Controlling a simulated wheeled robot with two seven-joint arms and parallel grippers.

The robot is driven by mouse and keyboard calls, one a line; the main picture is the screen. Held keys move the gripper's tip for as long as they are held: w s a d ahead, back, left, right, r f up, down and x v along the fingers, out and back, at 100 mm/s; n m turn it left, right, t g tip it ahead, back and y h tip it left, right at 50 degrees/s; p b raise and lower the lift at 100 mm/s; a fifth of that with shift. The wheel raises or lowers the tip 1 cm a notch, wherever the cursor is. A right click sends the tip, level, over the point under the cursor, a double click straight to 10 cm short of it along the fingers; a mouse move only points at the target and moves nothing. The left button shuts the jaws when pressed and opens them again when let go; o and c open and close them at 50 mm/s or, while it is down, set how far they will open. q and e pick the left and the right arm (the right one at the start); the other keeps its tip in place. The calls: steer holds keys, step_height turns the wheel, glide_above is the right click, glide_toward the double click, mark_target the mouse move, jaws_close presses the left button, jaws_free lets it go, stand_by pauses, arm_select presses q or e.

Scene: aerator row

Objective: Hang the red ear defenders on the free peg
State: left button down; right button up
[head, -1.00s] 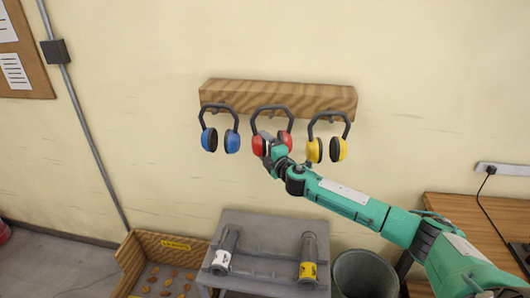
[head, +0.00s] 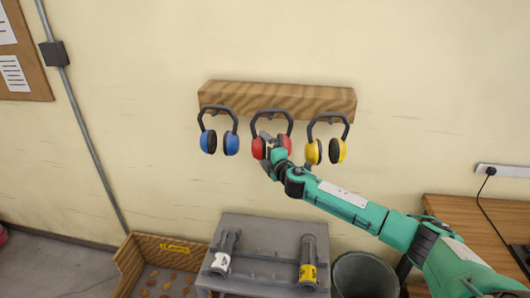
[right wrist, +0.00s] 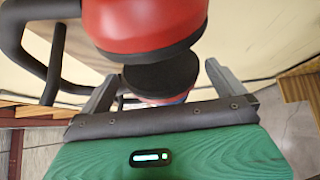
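The red ear defenders (head: 258,149) hang below the middle of the wooden rail, band at the top, between the blue and yellow pairs. Their band appears to rest at the middle peg, though the contact is too small to be sure. My right gripper (head: 273,139) is at their cups from below. In the right wrist view its two fingers (right wrist: 160,82) stand apart on either side of the cups, with visible gaps. A red cup (right wrist: 145,25) with a black pad fills the top of that view, and the dark band curves at left. My left gripper is not in view.
The wooden rail (head: 300,97) is on the wall. Blue ear defenders (head: 231,144) hang at left and yellow ones (head: 337,150) at right, close by. Below are a grey stand (head: 270,255) with two cylinders, a bin (head: 365,275), a crate (head: 165,250) and a desk (head: 465,215).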

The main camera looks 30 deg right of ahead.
steer(key=shift+s+f, duration=0.1)
steer(key=shift+s, duration=0.25)
steer(key=s+b, duration=0.5)
steer(key=s, duration=0.8)
steer(key=shift+s, duration=0.1)
